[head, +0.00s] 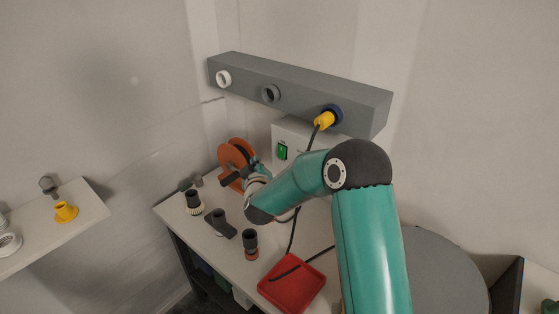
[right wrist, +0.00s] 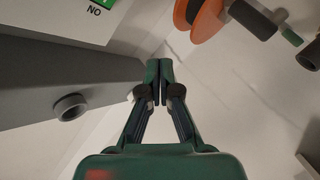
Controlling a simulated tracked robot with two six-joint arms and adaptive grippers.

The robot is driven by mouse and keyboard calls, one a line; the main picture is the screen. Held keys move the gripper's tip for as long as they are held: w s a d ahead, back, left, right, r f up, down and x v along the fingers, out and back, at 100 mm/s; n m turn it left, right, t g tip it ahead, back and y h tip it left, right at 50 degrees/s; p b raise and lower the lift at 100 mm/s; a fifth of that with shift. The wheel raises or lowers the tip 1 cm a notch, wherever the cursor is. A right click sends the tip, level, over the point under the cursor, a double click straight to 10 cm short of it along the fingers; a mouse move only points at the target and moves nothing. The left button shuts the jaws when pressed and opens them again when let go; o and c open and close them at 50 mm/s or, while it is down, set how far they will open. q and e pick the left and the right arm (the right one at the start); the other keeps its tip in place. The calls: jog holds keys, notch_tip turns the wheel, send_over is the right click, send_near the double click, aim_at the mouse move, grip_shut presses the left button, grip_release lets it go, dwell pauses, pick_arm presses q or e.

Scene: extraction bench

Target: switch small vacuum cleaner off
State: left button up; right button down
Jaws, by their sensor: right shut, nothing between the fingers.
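The small vacuum cleaner seems to be the pale box (head: 291,133) behind my right forearm, which hides much of it. A green switch (head: 282,151) in a dark frame is on its face. In the right wrist view the green switch plate (right wrist: 88,14) is cut off by the top edge, and its lettering looks like ON turned upside down. My right gripper (right wrist: 158,68) is shut and empty, with its fingertips apart from the switch. In the head view the right gripper (head: 250,162) is left of the switch, beside an orange reel. My left gripper is not in view.
A grey wall bar (head: 300,88) with several ports runs above the bench; a yellow plug (head: 324,121) with a black hose is in its right port. The orange reel (head: 235,157), dark fittings (head: 220,222) and a red tray (head: 291,290) are on the bench.

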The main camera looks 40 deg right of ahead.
aim_at(282, 152)
jog(key=shift+f+b, duration=0.3)
jog(key=shift+f, duration=0.3)
jog(key=shift+w+d, duration=0.1)
jog(key=shift+d, duration=0.05)
jog(key=shift+w+d+f+b, duration=0.1)
jog(key=shift+d+f+b, duration=0.15)
jog(key=shift+d, duration=1.15)
jog(key=shift+w+d+f+b, duration=0.15)
jog(key=shift+d+f+b, duration=0.1)
jog(key=shift+d, duration=1.2)
jog(key=shift+w+d+f+b, duration=0.1)
jog(key=shift+d+f+b, duration=0.15)
jog(key=shift+d, duration=1.15)
jog(key=shift+d+r, duration=0.1)
jog(key=shift+d, duration=0.3)
